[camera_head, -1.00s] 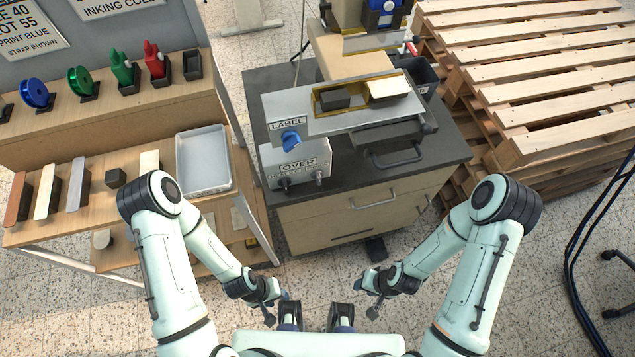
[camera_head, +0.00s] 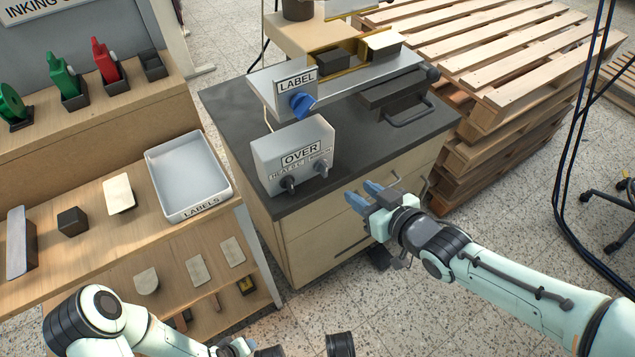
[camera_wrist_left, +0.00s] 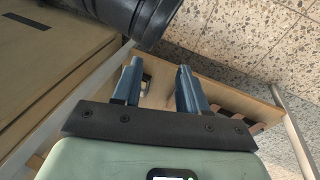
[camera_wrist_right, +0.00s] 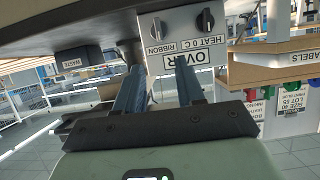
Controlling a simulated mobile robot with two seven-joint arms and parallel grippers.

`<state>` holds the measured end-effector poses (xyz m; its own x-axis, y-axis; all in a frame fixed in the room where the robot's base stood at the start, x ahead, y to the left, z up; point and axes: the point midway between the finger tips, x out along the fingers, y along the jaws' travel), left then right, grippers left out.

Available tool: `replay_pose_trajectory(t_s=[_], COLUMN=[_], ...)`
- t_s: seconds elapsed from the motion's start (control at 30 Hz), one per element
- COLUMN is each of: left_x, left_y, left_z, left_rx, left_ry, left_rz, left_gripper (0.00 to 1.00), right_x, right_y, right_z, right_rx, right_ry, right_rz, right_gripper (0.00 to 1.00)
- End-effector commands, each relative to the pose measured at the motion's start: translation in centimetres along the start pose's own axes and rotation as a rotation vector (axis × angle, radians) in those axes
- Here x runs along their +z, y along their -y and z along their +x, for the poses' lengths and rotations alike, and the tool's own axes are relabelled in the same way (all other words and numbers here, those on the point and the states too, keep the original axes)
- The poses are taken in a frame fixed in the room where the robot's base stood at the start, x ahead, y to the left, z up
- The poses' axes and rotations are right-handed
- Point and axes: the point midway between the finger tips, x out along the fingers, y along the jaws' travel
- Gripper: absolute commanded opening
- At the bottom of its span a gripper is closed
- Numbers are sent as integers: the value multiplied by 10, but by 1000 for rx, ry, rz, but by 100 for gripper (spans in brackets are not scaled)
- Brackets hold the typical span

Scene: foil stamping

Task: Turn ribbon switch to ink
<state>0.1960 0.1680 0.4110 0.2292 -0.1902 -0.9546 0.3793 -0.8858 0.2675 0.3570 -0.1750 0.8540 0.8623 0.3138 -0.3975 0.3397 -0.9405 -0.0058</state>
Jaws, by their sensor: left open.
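The knob by the RIBBON lettering (camera_head: 322,168) is on the right; the heat knob (camera_head: 289,184) is on the left. In the right wrist view, the ribbon knob (camera_wrist_right: 156,30) shows beyond the fingers, seen upside down. My right gripper (camera_head: 362,195) is open and empty, in front of the bench and right of the knobs, apart from them. My left gripper (camera_wrist_left: 158,70) is open and empty, low by the shelf rack.
A blue knob (camera_head: 302,103) sits under the LABEL plate above the box. The labels tray (camera_head: 188,170) is on the left rack. Pallets (camera_head: 470,120) stand right of the bench.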

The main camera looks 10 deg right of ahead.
Motion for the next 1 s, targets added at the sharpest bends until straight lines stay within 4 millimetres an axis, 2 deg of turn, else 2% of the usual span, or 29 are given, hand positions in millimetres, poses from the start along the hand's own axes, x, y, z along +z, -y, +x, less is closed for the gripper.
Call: replay_pose_trajectory(t_s=[0.17,0.3,0.5,0.7,0.83,1.0], left_x=[-7,-19,6,25,31,34], left_y=[2,5,26,41,45,47], left_z=[7,16,36,46,48,49], left_rx=[-1,-4,-40,-66,-74,-79], left_ry=[-20,-57,21,82,102,112], left_rz=[-1,-4,-25,-41,-47,-50], left_gripper=[43,43,43,43,43,43], right_x=[-4,-2,-3,-5,-6,-7], right_y=[-1,-1,-1,-1,-1,-1], right_z=[6,29,73,109,123,130], right_rx=[2,1,0,0,1,1], right_ry=[-18,-14,-15,-16,-16,-17], right_rz=[-11,-8,-7,-7,-8,-8], right_gripper=[38,38,38,38,38,38])
